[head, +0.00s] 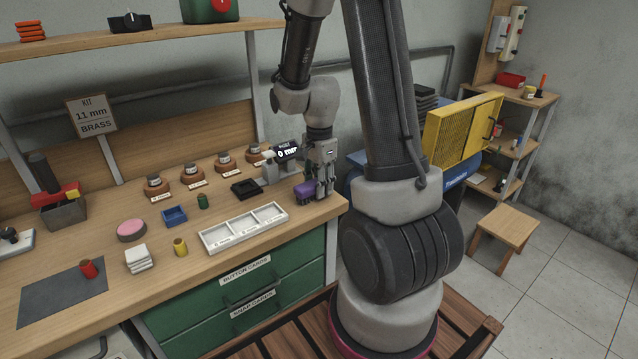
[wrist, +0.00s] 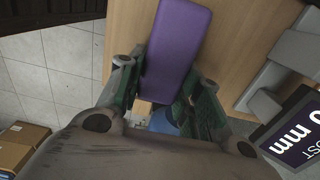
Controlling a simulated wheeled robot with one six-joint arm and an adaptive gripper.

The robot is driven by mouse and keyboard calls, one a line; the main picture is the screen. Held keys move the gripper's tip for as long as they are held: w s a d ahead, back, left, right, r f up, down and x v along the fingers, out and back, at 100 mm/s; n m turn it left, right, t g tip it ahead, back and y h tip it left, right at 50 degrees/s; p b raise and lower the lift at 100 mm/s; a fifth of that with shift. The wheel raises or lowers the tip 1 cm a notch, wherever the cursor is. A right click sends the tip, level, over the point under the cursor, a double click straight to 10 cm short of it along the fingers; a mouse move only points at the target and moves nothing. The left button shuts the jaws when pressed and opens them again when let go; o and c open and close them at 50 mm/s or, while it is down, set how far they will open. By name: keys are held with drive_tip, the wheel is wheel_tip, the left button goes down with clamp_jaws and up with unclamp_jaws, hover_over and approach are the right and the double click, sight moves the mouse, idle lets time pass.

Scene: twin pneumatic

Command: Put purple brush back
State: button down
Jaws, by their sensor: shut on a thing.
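The purple brush (head: 305,190) is at the right end of the workbench, just behind the white three-part tray. My gripper (head: 323,187) points down there and is shut on it. In the wrist view the purple brush (wrist: 174,50) lies between the two fingers of my gripper (wrist: 165,85), with its long purple block reaching away from them over the wooden bench top. The brush's underside is hidden. I cannot tell whether it touches the bench.
A grey stand with a dark display (head: 287,152) stands close behind my gripper. The white three-part tray (head: 243,228) and a black tray (head: 245,188) lie to the left. The bench's right edge (head: 343,203) is near, with tiled floor beyond.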

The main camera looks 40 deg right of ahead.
drive_tip(key=c, duration=1)
unclamp_jaws()
drive_tip(key=shift+r, duration=0.4)
wheel_tip(320, 180, up, 11)
drive_tip(key=s+a+r+n+t, duration=0.1)
drive_tip(key=s+a+r+n, duration=0.1)
drive_tip(key=s+n, duration=0.3)
drive_tip(key=s+a+r+n+t, duration=0.1)
drive_tip(key=s+r+n+t, duration=0.1)
drive_tip(key=s+r+n, duration=0.3)
drive_tip(key=s+a+r+n+t, duration=0.1)
drive_tip(key=s+a+r+n, duration=0.1)
drive_tip(key=s+n, duration=0.4)
drive_tip(key=shift+s+a+r+n, duration=0.15)
drive_tip(key=shift+a+r+n, duration=0.05)
drive_tip(key=shift+r+n, duration=0.2)
drive_tip(key=shift+s+a+r+n, duration=0.15)
drive_tip(key=shift+r+n, duration=0.15)
drive_tip(key=shift+n, duration=0.1)
